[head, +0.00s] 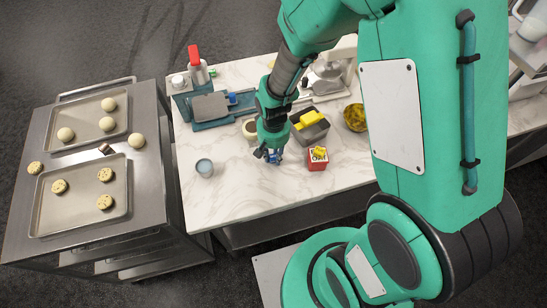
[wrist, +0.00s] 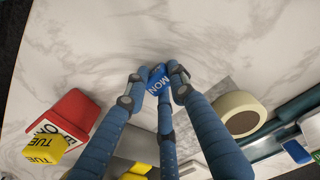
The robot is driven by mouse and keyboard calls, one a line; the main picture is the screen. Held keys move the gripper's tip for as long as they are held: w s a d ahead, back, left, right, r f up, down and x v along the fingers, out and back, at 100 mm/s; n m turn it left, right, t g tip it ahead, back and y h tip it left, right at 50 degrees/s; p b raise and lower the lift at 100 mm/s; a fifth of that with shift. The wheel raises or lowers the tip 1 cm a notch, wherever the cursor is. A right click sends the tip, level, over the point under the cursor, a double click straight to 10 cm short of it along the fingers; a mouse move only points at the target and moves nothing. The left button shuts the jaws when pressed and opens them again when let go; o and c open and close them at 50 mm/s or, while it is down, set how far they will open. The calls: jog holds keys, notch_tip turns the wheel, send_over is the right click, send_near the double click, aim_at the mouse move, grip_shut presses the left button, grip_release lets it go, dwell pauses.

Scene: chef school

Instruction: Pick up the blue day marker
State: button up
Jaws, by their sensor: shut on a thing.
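The blue day marker (wrist: 158,82) carries white letters reading MON. It shows in the wrist view between the fingertips of my gripper (wrist: 153,78), near the top middle. My gripper is shut on it, and the fingers hide parts of its sides. In the head view my gripper (head: 269,155) points down over the marble counter, and only a small blue patch shows at its tips. I cannot tell whether the marker touches the counter.
A red box (head: 318,164) with a yellow TUE marker (head: 319,152) stands close to the right. A grey bin (head: 311,134) holds yellow things. A cup (head: 205,168) stands left; a roll of tape (wrist: 240,115) is near. The counter's front is clear.

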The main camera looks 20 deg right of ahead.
aim_at(274, 157)
jog(key=shift+r, duration=0.1)
jog(key=shift+r, duration=0.45)
jog(key=r, duration=0.1)
jog(key=r+p, duration=0.1)
jog(key=shift+s+r, duration=0.25)
jog(key=shift+r, duration=0.1)
jog(key=s, duration=0.5)
jog(key=s+d, duration=0.1)
jog(key=s, duration=0.4)
jog(key=s+d+r+p, duration=0.1)
jog(key=s, duration=0.4)
jog(key=shift+s+r, duration=0.1)
jog(key=shift+s, duration=0.1)
jog(key=shift+r, duration=0.1)
